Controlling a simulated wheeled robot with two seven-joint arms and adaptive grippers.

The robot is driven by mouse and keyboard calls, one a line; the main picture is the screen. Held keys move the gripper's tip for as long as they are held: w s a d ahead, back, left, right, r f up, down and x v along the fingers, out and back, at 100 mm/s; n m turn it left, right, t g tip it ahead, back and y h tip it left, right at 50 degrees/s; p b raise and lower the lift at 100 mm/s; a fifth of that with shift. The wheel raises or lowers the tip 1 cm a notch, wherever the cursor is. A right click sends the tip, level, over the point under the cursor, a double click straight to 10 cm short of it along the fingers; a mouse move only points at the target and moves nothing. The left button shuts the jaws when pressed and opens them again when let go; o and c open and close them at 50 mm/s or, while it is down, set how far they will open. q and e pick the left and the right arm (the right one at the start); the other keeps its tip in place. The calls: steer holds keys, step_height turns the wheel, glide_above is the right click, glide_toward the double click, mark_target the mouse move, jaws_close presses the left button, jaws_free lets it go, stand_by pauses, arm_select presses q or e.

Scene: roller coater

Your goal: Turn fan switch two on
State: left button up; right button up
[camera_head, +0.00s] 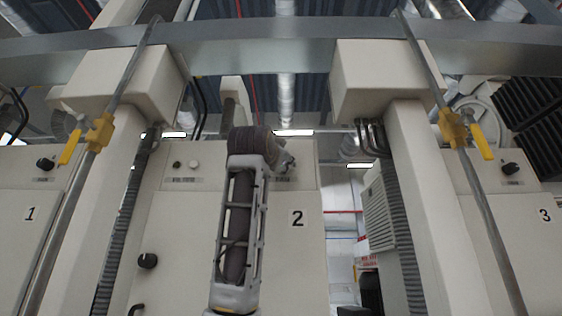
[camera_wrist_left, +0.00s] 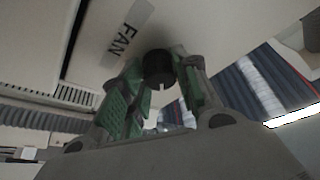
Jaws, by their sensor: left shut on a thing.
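The cabinet marked 2 (camera_head: 178,235) stands in the middle of the head view. My left gripper (camera_head: 287,165) is at the upper right of its front, by a label partly covered by the gripper. In the left wrist view a round black knob (camera_wrist_left: 158,68) sits next to a label reading FAN (camera_wrist_left: 126,32). The knob has a pale mark on its edge. The green-padded fingers of my left gripper (camera_wrist_left: 160,100) are on both sides of the knob and shut on it. In the head view the knob is hidden behind my gripper.
Cabinet 1 (camera_head: 22,245) is at left and cabinet 3 (camera_head: 535,240) at right, each with a black knob near its top. Posts and pipes with yellow valve handles (camera_head: 480,140) stand between them. Another black knob (camera_head: 147,261) is lower on cabinet 2. A metal beam crosses above.

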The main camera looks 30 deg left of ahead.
arm_select(q)
steer(key=shift+s+a+r+m+g+h+p, duration=0.1)
steer(key=shift+m+g+h+p, duration=0.3)
steer(key=shift+m, duration=1.25)
steer(key=shift+w+r+m+g+h+p, duration=0.15)
steer(key=shift+m+h, duration=0.6)
steer(key=shift+m, duration=0.95)
steer(key=shift+s+a+m+g+h+p, duration=0.15)
steer(key=shift+m+g+h, duration=0.3)
steer(key=shift+m, duration=1.2)
steer(key=shift+d, duration=0.1)
steer(key=o, duration=1)
steer(key=shift+d, duration=0.1)
steer(key=s, duration=0.4)
steer(key=s+d, duration=0.1)
steer(key=s, duration=0.3)
steer(key=s+d+f, duration=0.1)
steer(key=s, duration=0.2)
steer(key=shift+s, duration=0.4)
